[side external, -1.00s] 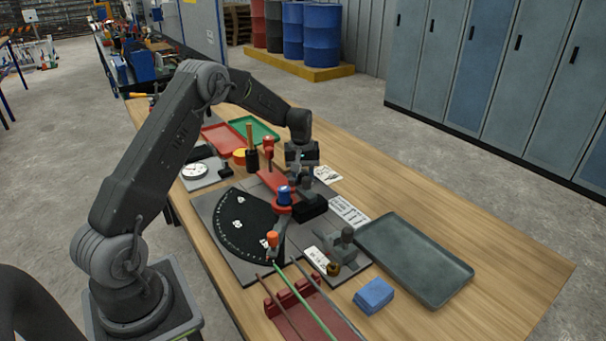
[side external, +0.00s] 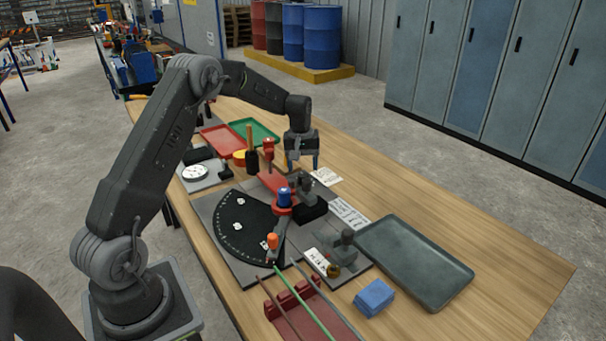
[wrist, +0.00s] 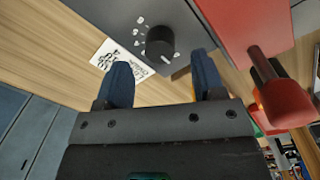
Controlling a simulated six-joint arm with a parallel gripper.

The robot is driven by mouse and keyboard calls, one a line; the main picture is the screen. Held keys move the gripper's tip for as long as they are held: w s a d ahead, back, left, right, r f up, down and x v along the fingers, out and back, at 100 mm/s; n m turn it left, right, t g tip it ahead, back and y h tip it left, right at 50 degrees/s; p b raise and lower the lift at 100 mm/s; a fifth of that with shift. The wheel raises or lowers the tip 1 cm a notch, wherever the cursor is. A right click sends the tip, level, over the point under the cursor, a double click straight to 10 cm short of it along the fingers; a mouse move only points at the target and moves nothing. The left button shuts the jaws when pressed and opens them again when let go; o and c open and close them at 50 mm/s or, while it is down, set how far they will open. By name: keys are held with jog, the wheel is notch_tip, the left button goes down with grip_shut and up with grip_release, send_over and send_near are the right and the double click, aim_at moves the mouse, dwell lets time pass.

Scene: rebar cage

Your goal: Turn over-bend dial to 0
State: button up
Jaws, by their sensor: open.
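The over-bend dial is a black round knob (wrist: 160,41) in the wrist view, with white marks around its left side, on a grey plate. My gripper (wrist: 162,62) is open, with its two blue fingers apart. The knob shows between and just beyond the fingertips; no contact is visible. In the side view my gripper (side external: 303,165) points down above the far side of the bending plate. I cannot clearly make out the dial there, nor read its setting.
A white card (side external: 326,177) lies by the plate. A red arm with a red-topped handle (side external: 268,147) stands left of my gripper. The bender's blue-topped post (side external: 285,194) is nearer the camera.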

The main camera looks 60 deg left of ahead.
aim_at(301, 175)
notch_tip(301, 175, up, 10)
jog(key=shift+s+a, duration=0.15)
jog(key=shift+s, duration=0.05)
jog(key=shift+f, duration=0.1)
jog(key=s+d+r+m+t, duration=0.1)
jog(key=s+d+r+m, duration=0.2)
jog(key=s+d+r, duration=0.4)
jog(key=s+d+r+m+t, duration=0.15)
jog(key=s+d+r, duration=0.3)
jog(key=d, duration=0.45)
jog(key=s+d+f+m+t, duration=0.1)
jog(key=s+d+m, duration=0.2)
jog(key=s, duration=0.6)
jog(key=s+d+f+m+t, duration=0.1)
jog(key=s+d+m, duration=0.3)
jog(key=s, duration=0.4)
jog(key=shift+s+d+f+t, duration=0.4)
jog(key=shift+d+f, duration=0.2)
jog(key=shift+d, duration=0.25)
